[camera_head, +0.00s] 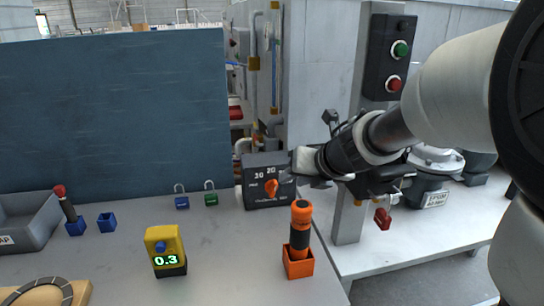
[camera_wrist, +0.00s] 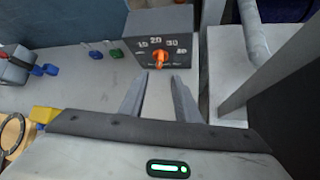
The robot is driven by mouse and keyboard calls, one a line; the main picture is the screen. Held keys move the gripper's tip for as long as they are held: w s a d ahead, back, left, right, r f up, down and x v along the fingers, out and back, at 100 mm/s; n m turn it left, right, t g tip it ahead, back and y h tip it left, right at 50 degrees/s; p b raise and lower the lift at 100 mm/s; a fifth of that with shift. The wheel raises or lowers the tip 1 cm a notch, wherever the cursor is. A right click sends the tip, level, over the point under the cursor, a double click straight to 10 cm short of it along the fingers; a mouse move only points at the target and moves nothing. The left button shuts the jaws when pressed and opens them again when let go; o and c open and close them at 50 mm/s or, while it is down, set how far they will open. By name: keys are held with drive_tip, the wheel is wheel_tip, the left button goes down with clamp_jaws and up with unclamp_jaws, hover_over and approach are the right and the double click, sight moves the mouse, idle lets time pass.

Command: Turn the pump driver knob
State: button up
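The pump driver (camera_head: 258,202) is a dark grey box with a numbered dial, standing on the table in the head view. Its orange knob (camera_head: 271,188) is on the front face, and it also shows in the wrist view (camera_wrist: 160,57). My gripper (camera_head: 299,165) is just right of the box in the head view. In the wrist view its two fingers (camera_wrist: 159,84) are apart with nothing between them. They point toward the knob, which lies beyond the fingertips. The knob's pointer stands near upright, around the 20 mark.
Blue and green padlocks (camera_head: 210,194) stand left of the box. A yellow meter (camera_head: 164,250) reading 0.3 and an orange holder with a black-and-orange tool (camera_head: 299,258) stand in front. A post with green and red buttons (camera_head: 388,60) rises at right.

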sight(276, 187)
drive_tip(key=b+x, duration=0.4)
drive_tip(key=x, duration=0.8)
drive_tip(key=shift+c, duration=0.2)
